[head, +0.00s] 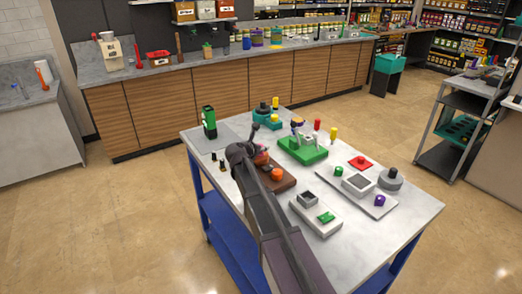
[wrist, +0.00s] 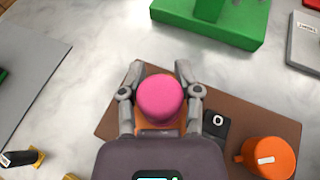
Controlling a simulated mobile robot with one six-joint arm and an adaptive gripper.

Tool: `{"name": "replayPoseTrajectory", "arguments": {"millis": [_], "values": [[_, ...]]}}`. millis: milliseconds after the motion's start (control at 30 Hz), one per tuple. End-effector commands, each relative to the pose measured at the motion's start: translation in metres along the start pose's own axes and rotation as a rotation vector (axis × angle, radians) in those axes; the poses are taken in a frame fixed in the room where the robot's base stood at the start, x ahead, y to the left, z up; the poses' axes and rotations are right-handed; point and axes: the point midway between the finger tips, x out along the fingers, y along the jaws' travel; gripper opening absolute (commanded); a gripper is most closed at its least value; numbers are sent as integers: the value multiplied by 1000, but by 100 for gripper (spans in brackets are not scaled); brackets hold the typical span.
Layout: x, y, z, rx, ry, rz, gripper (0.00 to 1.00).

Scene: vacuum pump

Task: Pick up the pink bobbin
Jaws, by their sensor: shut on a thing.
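The pink bobbin (wrist: 160,98) is between the two fingers of my gripper (wrist: 160,74) in the wrist view, seen from above with its rounded pink top showing. My gripper is shut on it. An orange part (wrist: 150,124) shows just beneath the bobbin, over the brown board (wrist: 112,112). I cannot tell whether the bobbin touches it. In the head view my arm reaches over the table to the brown board (head: 284,183), and I cannot make out the bobbin clearly there.
An orange cup-like part (wrist: 266,157) and a small black piece (wrist: 216,124) are on the board right of my gripper. A green fixture (wrist: 225,22) stands beyond it. The table (head: 410,216) also holds a grey plate (head: 345,200) with several parts. Bare tabletop lies between them.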

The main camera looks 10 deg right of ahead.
Motion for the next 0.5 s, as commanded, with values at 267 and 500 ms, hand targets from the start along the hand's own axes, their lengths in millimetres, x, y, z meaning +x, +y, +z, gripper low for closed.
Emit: {"name": "replayPoseTrajectory", "arguments": {"millis": [267, 500], "values": [[-4, 1, 10, -1, 0, 1, 0], [-12, 1, 28, -1, 0, 1, 0]]}}
